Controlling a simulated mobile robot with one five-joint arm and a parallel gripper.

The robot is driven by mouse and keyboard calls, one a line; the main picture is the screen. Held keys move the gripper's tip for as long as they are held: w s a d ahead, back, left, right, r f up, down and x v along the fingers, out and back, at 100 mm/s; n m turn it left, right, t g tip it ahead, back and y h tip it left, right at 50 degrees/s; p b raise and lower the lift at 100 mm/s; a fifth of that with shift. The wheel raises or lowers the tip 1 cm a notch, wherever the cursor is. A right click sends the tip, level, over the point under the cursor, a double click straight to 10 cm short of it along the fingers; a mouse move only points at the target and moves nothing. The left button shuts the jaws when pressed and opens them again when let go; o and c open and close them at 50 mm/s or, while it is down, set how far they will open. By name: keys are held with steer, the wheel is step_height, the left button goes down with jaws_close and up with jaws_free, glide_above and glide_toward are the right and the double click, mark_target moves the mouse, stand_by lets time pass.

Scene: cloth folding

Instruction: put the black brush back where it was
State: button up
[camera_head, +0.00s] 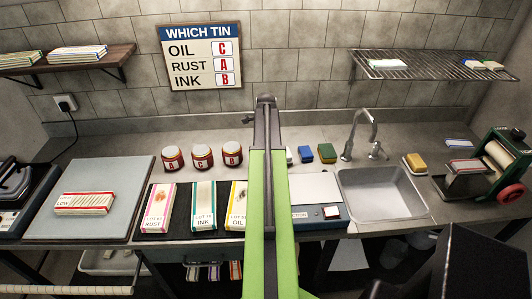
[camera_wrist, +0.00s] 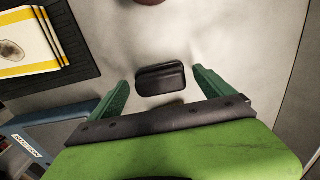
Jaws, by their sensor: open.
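The black brush (camera_wrist: 160,79) lies on the pale worktop in the wrist view, a small dark block with rounded corners. My gripper (camera_wrist: 161,76) is open, with one green finger to the left of the brush and one to the right. Gaps show between both fingers and the brush, so nothing is held. I cannot tell the height of the fingertips above the worktop. In the head view my arm crosses the middle of the counter, and I cannot make out the brush there.
Several cloth stacks lie on a black mat (camera_wrist: 84,67) at left. Tins A (camera_head: 172,158), C (camera_head: 203,157) and B (camera_head: 232,155) stand behind them. A sign (camera_head: 201,55) hangs behind.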

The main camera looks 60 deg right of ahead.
step_height(320, 180, up, 12)
steer(key=p, duration=1.2)
steer(key=shift+r, duration=0.15)
steer(key=w+a+n, duration=0.4)
steer(key=w+a, duration=0.1)
steer(key=a, duration=0.4)
steer(key=w+a+n, duration=0.5)
steer(key=a, duration=0.5)
steer(key=w+a+n, duration=0.4)
steer(key=w+a, duration=0.2)
steer(key=a, duration=0.3)
steer(key=a+n, duration=1.6)
steer(key=a, duration=1.4)
steer(key=shift+s+a, duration=0.15)
steer(key=shift+s, duration=0.05)
